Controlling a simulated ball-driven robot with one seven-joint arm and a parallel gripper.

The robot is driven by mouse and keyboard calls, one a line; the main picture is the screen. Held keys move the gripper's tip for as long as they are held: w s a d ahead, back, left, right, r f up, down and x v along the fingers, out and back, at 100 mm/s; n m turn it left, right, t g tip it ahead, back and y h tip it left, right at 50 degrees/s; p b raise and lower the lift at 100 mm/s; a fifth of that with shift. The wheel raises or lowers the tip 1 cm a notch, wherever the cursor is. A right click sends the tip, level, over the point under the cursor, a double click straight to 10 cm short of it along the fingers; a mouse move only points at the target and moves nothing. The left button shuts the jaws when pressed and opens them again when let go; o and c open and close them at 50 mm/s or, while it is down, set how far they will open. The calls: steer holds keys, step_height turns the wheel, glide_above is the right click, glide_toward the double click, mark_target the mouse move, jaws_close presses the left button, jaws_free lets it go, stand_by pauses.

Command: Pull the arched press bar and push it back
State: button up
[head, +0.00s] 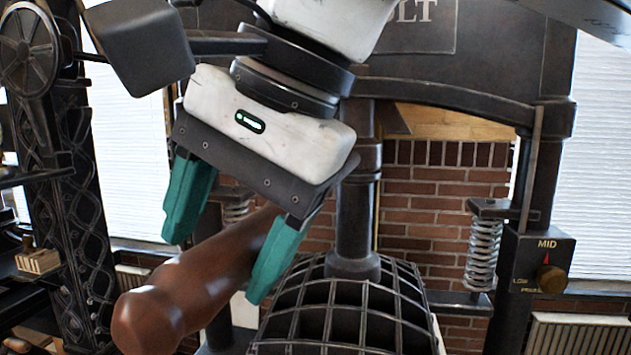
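My gripper (214,265) hangs in the left middle of the head view, with two teal fingers spread wide apart. A thick brown handle (180,290), likely part of the press bar, angles up from the lower left between the fingers. The right finger overlaps the handle's far part and hides it. I cannot tell whether either finger touches it. The arched press bar's full shape is not visible. A dark arched press frame (440,95) stands behind my gripper, with a vertical shaft (356,220) running down from it.
A domed metal grid (345,312) sits under the shaft. A coil spring (482,255) and a box with a MID label and a knob (545,262) are at the right. A black ornate press column (62,190) stands at the left. A brick wall (430,195) is behind.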

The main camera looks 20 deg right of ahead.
steer(key=o, duration=0.6)
steer(key=shift+f, duration=0.1)
steer(key=p+v, duration=0.5)
steer(key=v, duration=0.4)
steer(key=shift+s, duration=0.1)
stand_by(0.5)
